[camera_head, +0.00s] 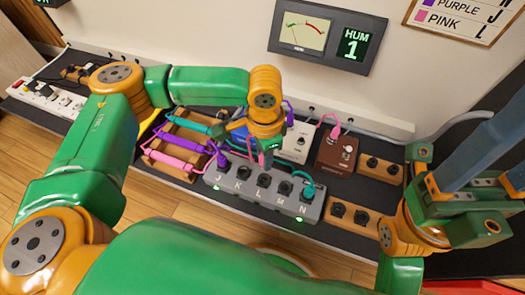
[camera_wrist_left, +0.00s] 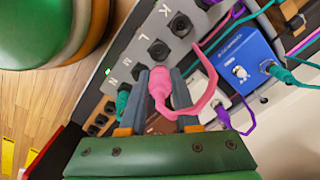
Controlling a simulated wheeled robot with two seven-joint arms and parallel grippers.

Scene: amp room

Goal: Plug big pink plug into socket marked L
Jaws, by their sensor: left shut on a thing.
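My left gripper (camera_head: 262,152) is above the grey socket box (camera_head: 212,180), shut on a pink plug (camera_wrist_left: 160,88). In the left wrist view, the plug sits between the two fingers of the left gripper (camera_wrist_left: 161,75), with its pink cable trailing right. The socket marked L (camera_head: 263,180) is an empty black socket near the box's middle, close below the held plug; it also shows in the left wrist view (camera_wrist_left: 158,50). I cannot tell whether the plug touches it. My right gripper (camera_head: 500,160) is open and empty at the right edge.
A purple plug (camera_head: 222,162) is in J and a teal plug (camera_head: 307,191) in N. A wooden rack (camera_head: 152,155) with several coloured plugs stands left. A brown pedal (camera_head: 335,152) and white pedal (camera_head: 298,143) stand behind. The hum meter (camera_head: 328,37) reads 1.

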